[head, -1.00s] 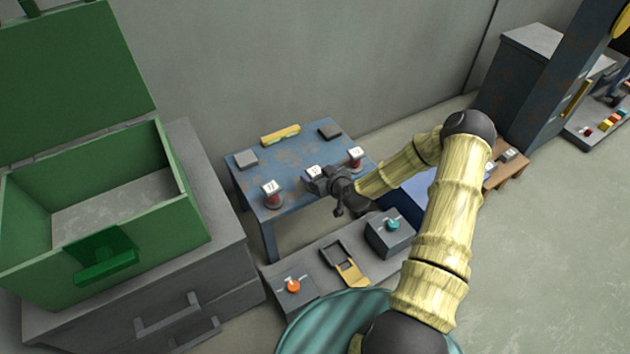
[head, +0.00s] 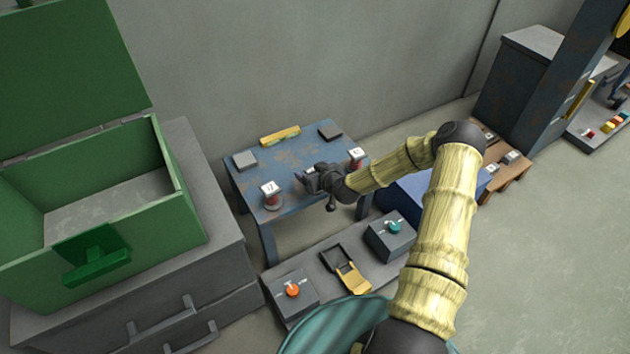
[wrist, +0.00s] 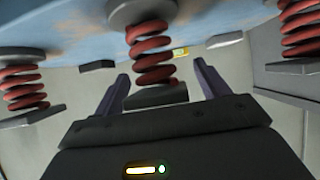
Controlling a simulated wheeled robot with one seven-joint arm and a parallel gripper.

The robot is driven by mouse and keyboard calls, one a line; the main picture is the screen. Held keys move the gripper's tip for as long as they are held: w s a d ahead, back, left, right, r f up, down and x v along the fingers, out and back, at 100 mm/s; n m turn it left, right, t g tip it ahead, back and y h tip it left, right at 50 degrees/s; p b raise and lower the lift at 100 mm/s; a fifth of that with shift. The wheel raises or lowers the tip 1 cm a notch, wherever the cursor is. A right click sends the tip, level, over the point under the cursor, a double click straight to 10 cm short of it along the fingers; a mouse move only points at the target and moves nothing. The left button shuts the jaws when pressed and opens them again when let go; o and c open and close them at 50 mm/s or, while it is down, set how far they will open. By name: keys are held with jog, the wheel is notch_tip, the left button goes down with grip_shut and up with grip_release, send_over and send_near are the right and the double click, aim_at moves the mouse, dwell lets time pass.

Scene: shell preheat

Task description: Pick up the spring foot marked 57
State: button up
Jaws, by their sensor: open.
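Spring feet with red coils and white number tags stand on the blue table (head: 290,158). The left spring foot (head: 272,200) has a tag that looks like 17. The right spring foot (head: 357,160) has a tag too small to read. My gripper (head: 308,181) is at the middle spring foot and mostly hides it, so I cannot tell which one is marked 57. In the wrist view my open gripper (wrist: 162,76) has a finger on either side of the middle spring foot (wrist: 151,58). Its dark end plate shows between the fingers, without visible contact.
A yellow object (head: 280,136) and two grey blocks lie at the table's back. In front, a low bench holds a box with an orange knob (head: 293,290) and one with a teal knob (head: 393,227). An open green chest (head: 150,230) stands left.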

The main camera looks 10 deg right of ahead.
jog(key=c, duration=1.3)
jog(key=shift+r, duration=0.15)
notch_tip(320, 180, up, 10)
jog(key=p, duration=0.4)
